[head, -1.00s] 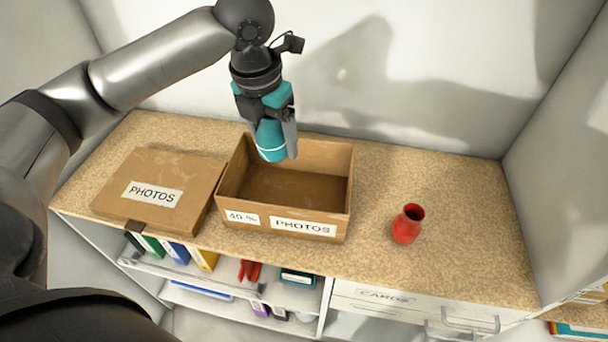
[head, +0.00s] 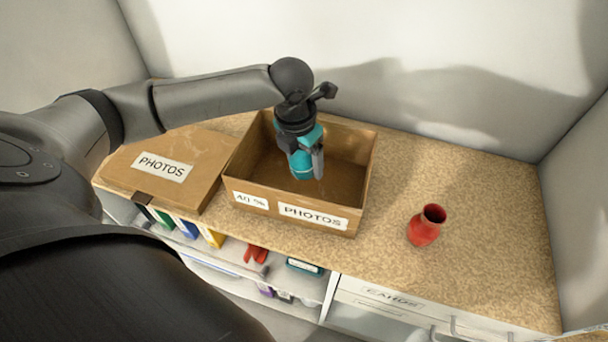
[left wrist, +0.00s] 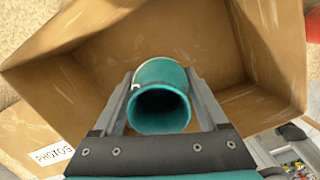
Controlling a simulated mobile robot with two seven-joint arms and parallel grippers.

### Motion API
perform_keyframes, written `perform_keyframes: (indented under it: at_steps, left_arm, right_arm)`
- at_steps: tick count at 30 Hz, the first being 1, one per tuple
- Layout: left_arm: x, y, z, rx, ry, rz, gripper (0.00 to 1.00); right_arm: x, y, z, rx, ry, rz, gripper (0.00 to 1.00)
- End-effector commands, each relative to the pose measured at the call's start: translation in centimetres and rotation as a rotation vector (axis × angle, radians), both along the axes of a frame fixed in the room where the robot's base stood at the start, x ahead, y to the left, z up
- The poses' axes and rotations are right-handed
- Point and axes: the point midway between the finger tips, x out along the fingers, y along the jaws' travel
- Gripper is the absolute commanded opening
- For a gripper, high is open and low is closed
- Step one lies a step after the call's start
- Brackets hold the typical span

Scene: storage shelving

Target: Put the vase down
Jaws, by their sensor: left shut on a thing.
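A teal vase with a pale band (head: 301,169) is held by my left gripper (head: 303,160) over the open cardboard box marked PHOTOS (head: 314,216). In the left wrist view the teal vase (left wrist: 160,98) is between the two fingers, its round mouth facing the camera. The gripper is shut on it. The vase's lower end is inside the outline of the box (left wrist: 265,105); I cannot tell whether it touches the box floor. My right gripper is not in view.
The speckled counter (head: 480,240) is clear around the red vase. Folders stand on the shelf below, beside a drawer (head: 390,305). A wall (head: 430,70) closes the back.

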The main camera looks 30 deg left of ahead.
Motion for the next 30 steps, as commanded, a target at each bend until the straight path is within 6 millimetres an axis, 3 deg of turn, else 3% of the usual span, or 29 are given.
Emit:
perform_keyframes:
  at_steps: [5, 13, 24, 25, 30]
  left_arm:
    - [0.0, -0.1, -1.1, -0.001, 0.0, 0.0, 0.1]
    - [0.0, -0.1, -4.8, -0.001, 0.001, 0.0, 0.1]
    - [0.0, 0.0, -5.2, 0.0, -0.001, 0.0, 0.1]
    - [0.0, 0.0, -5.2, 0.0, 0.0, 0.0, 0.78]
    - [0.0, 0.0, -5.2, 0.0, 0.0, -0.001, 0.97]
  right_arm:
    - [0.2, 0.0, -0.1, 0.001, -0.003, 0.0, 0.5]
    - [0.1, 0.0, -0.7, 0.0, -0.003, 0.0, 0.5]
    - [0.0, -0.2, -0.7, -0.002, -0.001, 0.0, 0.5]
    - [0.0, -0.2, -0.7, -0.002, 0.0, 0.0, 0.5]
    - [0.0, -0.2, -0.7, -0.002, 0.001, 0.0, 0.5]
